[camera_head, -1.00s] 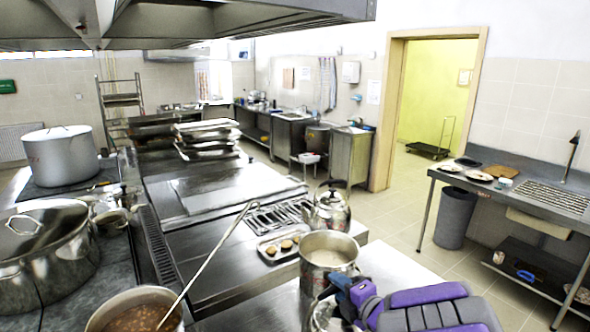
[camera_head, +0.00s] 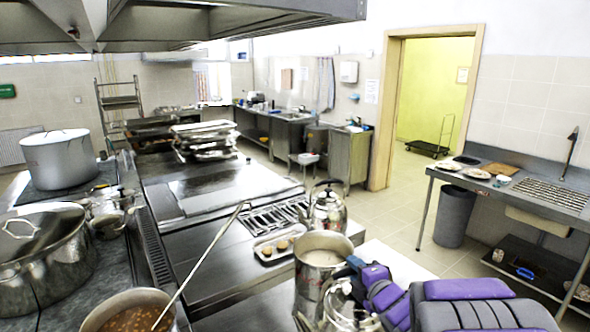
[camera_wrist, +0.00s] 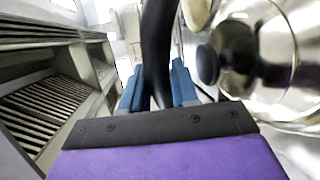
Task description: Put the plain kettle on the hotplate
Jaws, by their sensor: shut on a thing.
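A steel kettle with no visible markings (camera_head: 345,309) shows at the bottom of the head view, partly cut off by the frame edge. My gripper (camera_head: 352,272), purple and grey, reaches it from the right. In the wrist view, the blue fingers of my gripper (camera_wrist: 157,90) are shut on its black handle (camera_wrist: 159,45). The kettle's shiny body (camera_wrist: 272,50) and black lid knob (camera_wrist: 208,64) are at the right there. A second steel kettle (camera_head: 327,210) stands farther back on the range. I cannot tell for sure which surface is the hotplate; a flat steel plate (camera_head: 215,200) lies on the range.
An open tall steel pot (camera_head: 319,256) stands close beside the held kettle. A small tray with buns (camera_head: 277,246) is left of it. A soup pot with a ladle (camera_head: 132,316) and a large lidded pot (camera_head: 45,260) stand at the left. Stacked trays (camera_head: 207,140) are farther back.

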